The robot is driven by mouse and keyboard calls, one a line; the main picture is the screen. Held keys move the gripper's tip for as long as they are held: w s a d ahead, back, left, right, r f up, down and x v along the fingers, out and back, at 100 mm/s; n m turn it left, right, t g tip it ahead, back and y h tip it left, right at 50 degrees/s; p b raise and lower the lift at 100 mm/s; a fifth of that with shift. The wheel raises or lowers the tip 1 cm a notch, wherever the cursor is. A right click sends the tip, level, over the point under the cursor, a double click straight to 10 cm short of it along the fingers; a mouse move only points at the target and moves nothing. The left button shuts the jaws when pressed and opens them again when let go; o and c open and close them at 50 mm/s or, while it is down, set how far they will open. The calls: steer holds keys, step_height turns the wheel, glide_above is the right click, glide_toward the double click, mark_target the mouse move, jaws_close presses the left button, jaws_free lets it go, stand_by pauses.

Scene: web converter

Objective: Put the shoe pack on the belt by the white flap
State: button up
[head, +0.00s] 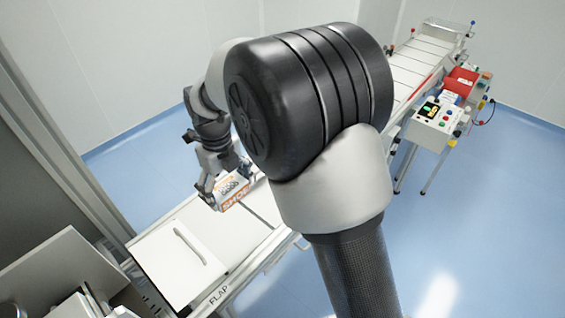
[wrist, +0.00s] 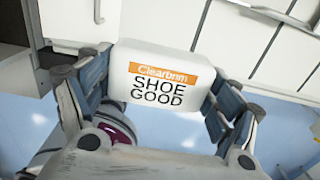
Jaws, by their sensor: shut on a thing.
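The shoe pack (wrist: 165,92) is a white pack with an orange band and the words "SHOE GOOD". In the head view the pack (head: 234,193) shows over the belt, near its far edge. My gripper (head: 225,184) is shut on it, and in the wrist view the fingers (wrist: 162,82) press its left and right sides. The white flap (head: 172,268) is a flat panel with a raised handle at the near end of the belt (head: 246,213). The flap (wrist: 70,22) also shows at the wrist view's upper left. I cannot tell whether the pack touches the belt.
My own arm hides the middle of the belt in the head view. The belt runs on to the upper right, past a control box (head: 437,118) with buttons and a red bin (head: 462,80). Grey framing (head: 60,150) stands at the left. Blue floor (head: 500,200) is open at the right.

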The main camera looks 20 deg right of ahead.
mark_target(239, 236)
step_height(239, 236, down, 20)
steer(key=b, duration=0.5)
steer(key=shift+f, duration=0.1)
steer(key=shift+f, duration=0.15)
steer(key=o, duration=1.1)
steer(key=shift+c, duration=0.2)
steer(key=shift+r, duration=0.2)
